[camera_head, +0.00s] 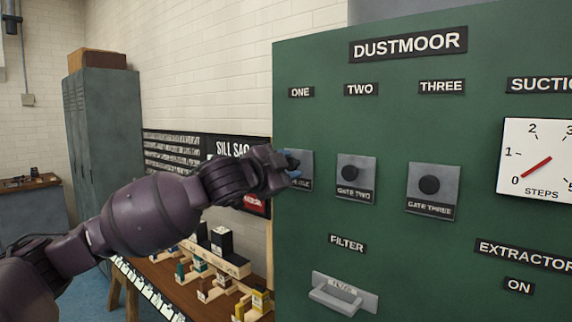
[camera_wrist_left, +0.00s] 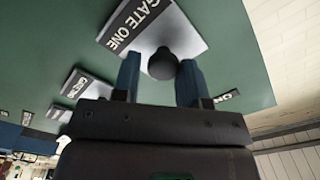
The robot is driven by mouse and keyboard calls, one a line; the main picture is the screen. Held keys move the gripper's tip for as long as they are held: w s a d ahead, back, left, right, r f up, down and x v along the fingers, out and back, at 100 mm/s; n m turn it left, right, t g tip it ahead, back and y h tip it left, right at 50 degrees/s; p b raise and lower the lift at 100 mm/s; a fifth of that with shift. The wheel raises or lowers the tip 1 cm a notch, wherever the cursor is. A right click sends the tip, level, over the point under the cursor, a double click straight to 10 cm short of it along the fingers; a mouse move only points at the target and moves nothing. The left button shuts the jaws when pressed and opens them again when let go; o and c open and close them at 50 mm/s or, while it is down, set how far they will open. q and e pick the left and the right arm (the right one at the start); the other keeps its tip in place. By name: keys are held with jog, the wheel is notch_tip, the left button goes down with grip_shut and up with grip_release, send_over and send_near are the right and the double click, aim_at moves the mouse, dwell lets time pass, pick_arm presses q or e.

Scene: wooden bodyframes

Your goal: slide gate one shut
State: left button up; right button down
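The gate one plate (camera_head: 304,163) is a grey plate on the green Dustmoor panel, partly hidden by my left gripper in the head view. In the left wrist view the plate (camera_wrist_left: 187,28) reads GATE ONE, and its round black knob (camera_wrist_left: 162,63) stands out from it. My left gripper (camera_head: 290,172) is at this plate. In the left wrist view its two blue fingers (camera_wrist_left: 158,72) are apart, one on each side of the knob. The knob sits at the fingertips; firm contact cannot be told. My right gripper is not in view.
Gate two (camera_head: 343,180) and gate three (camera_head: 433,190) are similar knobbed plates to the right. A filter handle (camera_head: 338,296) juts out below. The steps dial (camera_head: 540,160) points near 0. A wooden bench (camera_head: 170,276) with blocks stands left of the panel (camera_head: 400,245).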

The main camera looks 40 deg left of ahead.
pick_arm(q)
jog(key=o, duration=0.3)
jog(key=shift+f, duration=0.15)
jog(key=shift+o, duration=0.2)
jog(key=s+p, duration=0.1)
jog(key=s, duration=0.9)
jog(key=shift+s+a, duration=0.35)
jog(key=shift+a, duration=0.1)
dwell(0.3)
